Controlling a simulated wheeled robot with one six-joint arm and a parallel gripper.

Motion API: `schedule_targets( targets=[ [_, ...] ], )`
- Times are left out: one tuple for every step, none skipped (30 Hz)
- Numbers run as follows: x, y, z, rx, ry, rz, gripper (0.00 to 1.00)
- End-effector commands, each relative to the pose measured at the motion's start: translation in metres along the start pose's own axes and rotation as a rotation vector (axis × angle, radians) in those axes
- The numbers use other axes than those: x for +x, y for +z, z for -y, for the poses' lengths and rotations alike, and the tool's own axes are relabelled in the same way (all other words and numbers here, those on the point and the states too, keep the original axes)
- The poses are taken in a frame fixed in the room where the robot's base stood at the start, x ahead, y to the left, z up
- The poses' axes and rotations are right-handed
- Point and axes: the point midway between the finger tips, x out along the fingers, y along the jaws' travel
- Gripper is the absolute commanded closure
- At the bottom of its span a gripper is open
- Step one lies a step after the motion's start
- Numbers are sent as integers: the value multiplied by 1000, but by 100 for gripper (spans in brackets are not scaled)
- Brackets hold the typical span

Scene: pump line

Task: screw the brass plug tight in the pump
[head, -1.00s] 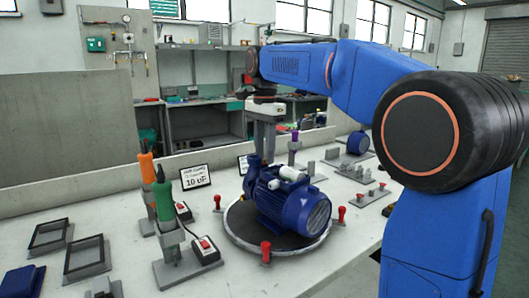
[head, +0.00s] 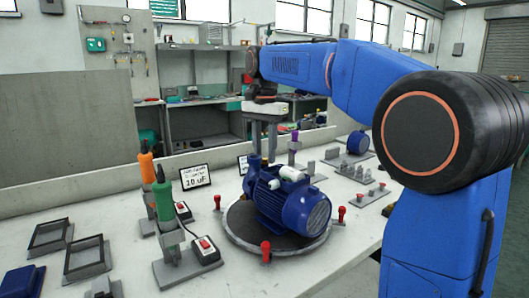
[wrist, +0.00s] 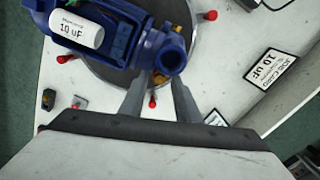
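The blue pump (head: 290,203) lies on a round dark turntable (head: 240,236), with its flanged port end toward the back left. My gripper (head: 263,158) points down over that end. In the wrist view, the pump's round port (wrist: 171,54) is just beyond my fingertips. The brass plug (wrist: 160,78) shows at the pump's edge below the port, between the ends of my fingers (wrist: 160,88). The fingers stand apart, with a visible gap around the plug. How deep the plug sits is hidden. A second brass piece (wrist: 177,28) shows beyond the port.
Red-topped clamps (head: 266,250) stand around the turntable. A "10 uF" card (head: 195,177) stands behind. Small parts (head: 368,173) sit on a rack at right.

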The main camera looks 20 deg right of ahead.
Motion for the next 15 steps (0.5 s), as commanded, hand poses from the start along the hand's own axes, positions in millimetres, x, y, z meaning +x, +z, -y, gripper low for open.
schedule_targets(
  targets=[
    [0,0,0,-25,0,0,70],
    [0,0,0,-49,0,0,70],
    [0,0,0,-85,0,0,70],
    [0,0,0,-114,0,0,70],
    [0,0,0,-143,0,0,70],
    [0,0,0,-179,0,0,70],
    [0,0,0,-204,0,0,70],
    [0,0,0,-225,0,0,70],
    [0,0,0,-249,0,0,70],
    [0,0,0,-263,0,0,70],
    [0,0,0,-273,0,0,70],
    [0,0,0,-281,0,0,70],
    [0,0,0,-285,0,0,70],
    [0,0,0,-286,0,0,70],
    [0,0,0,-286,0,1,70]
  ],
)
